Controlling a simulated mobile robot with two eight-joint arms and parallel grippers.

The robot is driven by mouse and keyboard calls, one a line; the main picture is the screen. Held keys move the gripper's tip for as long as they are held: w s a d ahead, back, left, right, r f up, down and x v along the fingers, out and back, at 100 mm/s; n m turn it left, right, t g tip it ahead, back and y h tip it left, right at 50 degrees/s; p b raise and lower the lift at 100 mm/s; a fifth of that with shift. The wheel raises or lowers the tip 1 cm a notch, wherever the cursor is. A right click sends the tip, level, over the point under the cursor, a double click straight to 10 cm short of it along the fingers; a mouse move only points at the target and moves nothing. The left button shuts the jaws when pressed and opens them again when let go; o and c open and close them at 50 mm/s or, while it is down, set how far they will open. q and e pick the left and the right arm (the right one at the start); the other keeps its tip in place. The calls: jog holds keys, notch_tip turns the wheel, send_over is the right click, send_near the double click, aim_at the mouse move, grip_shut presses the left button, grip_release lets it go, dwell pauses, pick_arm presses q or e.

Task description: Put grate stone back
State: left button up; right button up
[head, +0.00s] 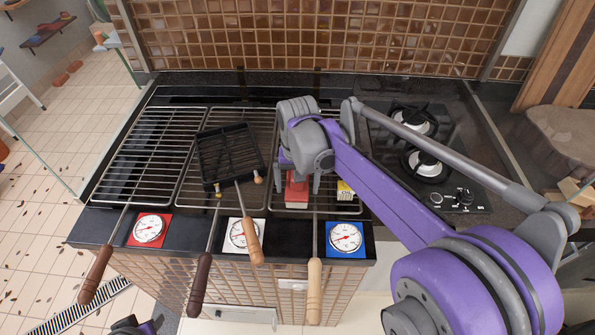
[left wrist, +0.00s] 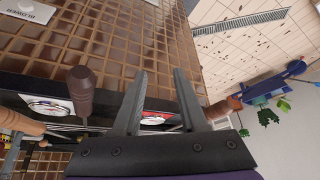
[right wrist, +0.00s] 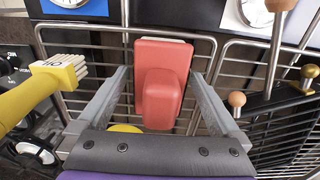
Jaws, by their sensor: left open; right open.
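The grate stone, a red block with a raised red grip, lies on the right-hand grate in the head view (head: 296,190). It shows large in the middle of the right wrist view (right wrist: 162,85). My right gripper (head: 298,180) is above it, open, with one finger on each side of the stone; I cannot tell whether they touch it. My left gripper is open and empty in the left wrist view (left wrist: 161,78), low in front of the tiled grill front. Only a bit of my left arm shows at the head view's bottom edge.
A yellow brush (right wrist: 40,90) lies close beside the stone. A black grill basket (head: 228,155) rests across the middle grate. Several wooden handles (head: 314,290) stick out over the front edge. Gas burners (head: 425,165) are at the right. The left grate (head: 145,155) is clear.

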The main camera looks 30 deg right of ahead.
notch_tip(320, 180, up, 11)
jog(key=shift+r, duration=0.2)
jog(key=shift+s+f, duration=0.1)
dwell(0.4)
